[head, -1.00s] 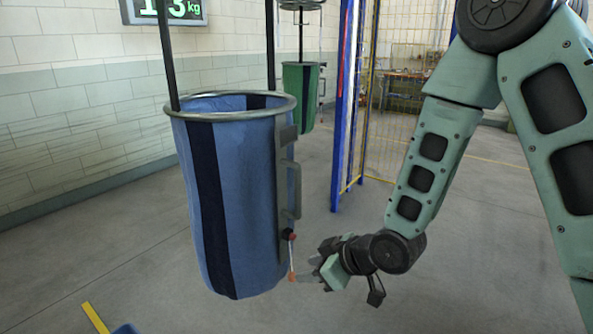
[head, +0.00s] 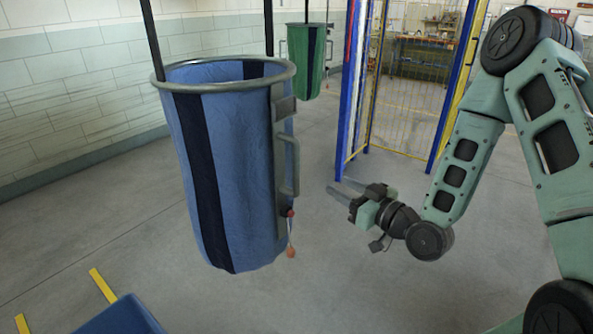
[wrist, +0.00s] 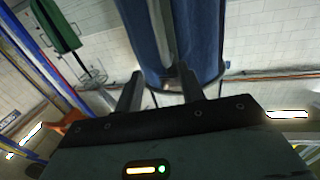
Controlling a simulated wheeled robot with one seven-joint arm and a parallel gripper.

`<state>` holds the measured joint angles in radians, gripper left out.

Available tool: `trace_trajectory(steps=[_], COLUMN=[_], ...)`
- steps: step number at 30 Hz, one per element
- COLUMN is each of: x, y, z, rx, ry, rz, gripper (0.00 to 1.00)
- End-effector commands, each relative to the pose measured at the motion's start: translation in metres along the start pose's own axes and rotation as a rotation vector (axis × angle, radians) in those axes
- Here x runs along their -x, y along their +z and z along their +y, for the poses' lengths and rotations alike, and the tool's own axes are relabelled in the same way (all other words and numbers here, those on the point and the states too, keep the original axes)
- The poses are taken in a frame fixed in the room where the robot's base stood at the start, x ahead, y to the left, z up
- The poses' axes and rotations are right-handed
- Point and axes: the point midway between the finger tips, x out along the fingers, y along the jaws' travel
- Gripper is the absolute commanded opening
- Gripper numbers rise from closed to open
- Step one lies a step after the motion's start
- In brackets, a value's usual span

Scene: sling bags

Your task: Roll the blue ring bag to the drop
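The blue ring bag (head: 245,170) hangs upright from dark straps, with a metal ring (head: 225,83) around its open top and a dark vertical stripe. A grey handle (head: 294,165) is on its right side, and a cord with red and orange balls (head: 291,252) hangs below it. My gripper (head: 340,190) is to the right of the bag, apart from it and near handle height in the picture. In the wrist view my gripper (wrist: 159,88) has its fingers apart with nothing held between them, and the blue bag (wrist: 205,35) shows beyond them. The drop cannot be identified.
A green bag (head: 305,55) hangs farther back. A blue and yellow frame with a mesh panel (head: 405,95) stands behind my gripper. A blue object (head: 120,318) and yellow floor marks (head: 103,286) are at lower left.

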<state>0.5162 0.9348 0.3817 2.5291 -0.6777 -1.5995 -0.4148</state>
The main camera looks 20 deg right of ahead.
Motion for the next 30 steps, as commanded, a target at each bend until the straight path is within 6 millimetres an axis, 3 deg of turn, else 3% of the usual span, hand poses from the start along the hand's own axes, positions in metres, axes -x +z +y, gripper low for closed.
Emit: trace_trajectory(steps=[15,23,30], x=[-0.017,-0.047,-0.1], y=[0.006,0.005,-0.001], z=[-0.003,-0.003,-0.004], rx=[0.004,0.003,-0.003], ry=[0.001,0.0,-0.001], rz=[-0.001,0.0,-0.003], gripper=[0.39,0.39,0.39])
